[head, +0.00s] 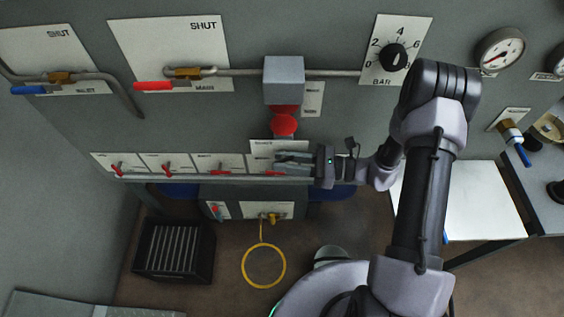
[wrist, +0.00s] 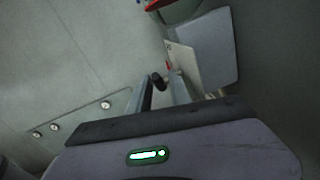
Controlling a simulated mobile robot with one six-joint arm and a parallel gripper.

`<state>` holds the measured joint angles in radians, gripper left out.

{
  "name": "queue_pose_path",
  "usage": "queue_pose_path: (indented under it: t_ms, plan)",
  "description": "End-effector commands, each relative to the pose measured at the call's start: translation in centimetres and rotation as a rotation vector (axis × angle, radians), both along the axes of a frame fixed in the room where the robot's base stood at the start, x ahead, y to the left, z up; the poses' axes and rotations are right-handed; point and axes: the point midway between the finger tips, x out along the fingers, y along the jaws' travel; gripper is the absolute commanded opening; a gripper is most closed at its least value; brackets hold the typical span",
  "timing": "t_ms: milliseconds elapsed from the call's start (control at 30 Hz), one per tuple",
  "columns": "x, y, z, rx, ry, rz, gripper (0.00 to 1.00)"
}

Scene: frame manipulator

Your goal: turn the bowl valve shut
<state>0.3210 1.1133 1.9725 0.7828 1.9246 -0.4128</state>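My gripper (head: 280,163) is in front of the right-hand plate (head: 262,146) of the lower row, which is marked SHUT at its top. Its fingers point left and stand apart. A small red lever (head: 275,173) shows at the lower finger; I cannot tell whether they touch. In the wrist view the two fingers (wrist: 165,88) are apart, with a small dark round knob (wrist: 158,81) between them and a pale plate (wrist: 183,68) beside them. The lower labels are too small to read, so I cannot tell which valve is the bowl valve.
A red mushroom button (head: 285,124) hangs under a grey box (head: 284,80) just above my gripper. Large valves with a red handle (head: 154,86) and a blue handle (head: 28,90) are at upper left. A yellow hoop (head: 264,267) hangs below. A black crate (head: 174,250) stands on the floor.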

Motion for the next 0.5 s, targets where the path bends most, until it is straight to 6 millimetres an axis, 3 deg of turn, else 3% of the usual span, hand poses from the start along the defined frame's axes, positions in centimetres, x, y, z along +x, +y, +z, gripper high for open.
queue_pose_path:
  t_ms: [367,500]
  plan:
    - [0.13,0.82,0.01,0.0,0.0,0.0,0.24]
    - [0.13,0.8,0.01,0.0,0.0,0.0,0.0]
